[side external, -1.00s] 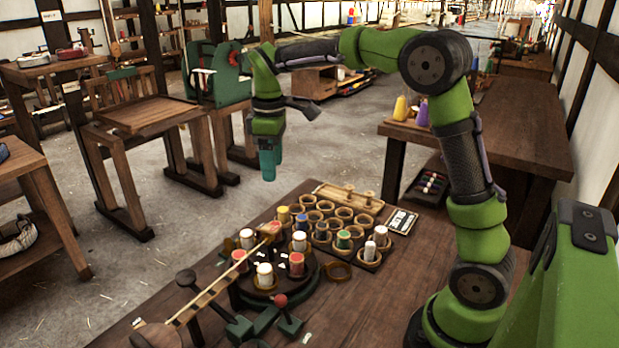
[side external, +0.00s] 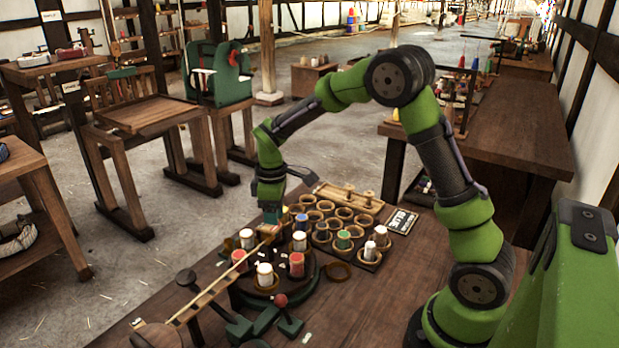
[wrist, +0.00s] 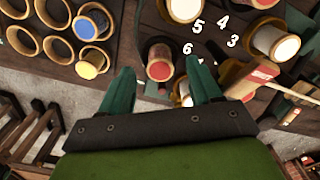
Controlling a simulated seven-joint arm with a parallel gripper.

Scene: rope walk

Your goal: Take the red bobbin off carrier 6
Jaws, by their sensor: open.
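The red bobbin (wrist: 160,69) sits in a dark-rimmed holder beside the number 6 on the carrier plate (wrist: 213,48). My gripper (wrist: 160,75) is open and empty, its two green fingers to either side of this bobbin in the wrist view. I cannot tell whether the fingertips are down around it or still above it. In the side view my gripper (side external: 271,214) points down over the far side of the carrier plate and hides most of what is under it. Another red bobbin (side external: 297,264) stands on the near side of the plate.
White bobbins (wrist: 184,9) stand close by on the plate; one (wrist: 184,92) is near the right finger. A wooden bar (wrist: 250,81) crosses beside that finger. A rack of wooden rings (side external: 343,213) with several bobbins stands to the right in the side view.

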